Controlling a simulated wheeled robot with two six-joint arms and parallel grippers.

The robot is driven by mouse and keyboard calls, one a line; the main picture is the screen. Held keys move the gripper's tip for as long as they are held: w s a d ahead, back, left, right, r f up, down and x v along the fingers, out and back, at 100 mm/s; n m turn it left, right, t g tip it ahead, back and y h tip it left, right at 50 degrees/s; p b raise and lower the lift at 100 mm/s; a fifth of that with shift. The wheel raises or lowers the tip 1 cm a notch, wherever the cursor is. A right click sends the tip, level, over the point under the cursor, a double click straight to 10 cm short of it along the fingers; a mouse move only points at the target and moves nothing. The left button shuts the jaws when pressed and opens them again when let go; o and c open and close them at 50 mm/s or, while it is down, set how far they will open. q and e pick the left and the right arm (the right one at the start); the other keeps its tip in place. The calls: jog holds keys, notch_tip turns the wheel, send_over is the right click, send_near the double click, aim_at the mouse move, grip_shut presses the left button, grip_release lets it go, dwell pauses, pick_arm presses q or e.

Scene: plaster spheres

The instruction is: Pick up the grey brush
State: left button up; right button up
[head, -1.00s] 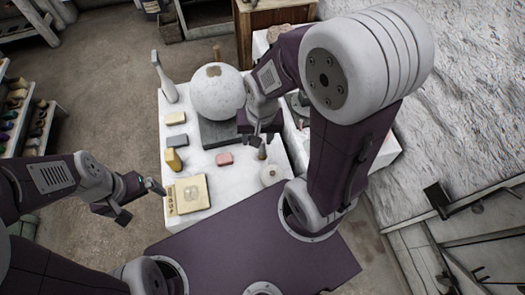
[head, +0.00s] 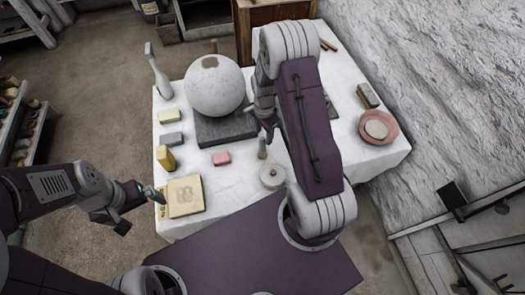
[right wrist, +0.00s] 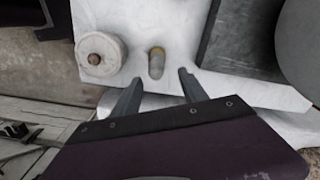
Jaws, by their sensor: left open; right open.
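A small upright grey piece with a yellowish part, which looks like the grey brush (head: 262,150), stands on the white-topped table (head: 235,190) between the dark slab and the round lidded pot. It also shows in the right wrist view (right wrist: 157,64), just beyond the gap between the fingertips. My right gripper (head: 262,132) is open and close to it; in the right wrist view the fingers (right wrist: 159,80) are apart with nothing held. My left gripper (head: 140,208) is open and empty by the table's front left edge.
A large white sphere (head: 214,90) rests on a dark slab (head: 225,131). Near the brush are a round pot (head: 272,176) and a pink block (head: 221,158). A tan box (head: 185,196) lies front left. A pink bowl (head: 378,126) stands at right.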

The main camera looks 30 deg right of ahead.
aim_at(262, 143)
jog(key=f, duration=0.3)
jog(key=a+f+b, duration=0.1)
jog(key=f, duration=0.1)
jog(key=shift+s+f, duration=0.25)
jog(key=shift+f, duration=0.1)
jog(key=shift+r, duration=0.1)
grip_shut()
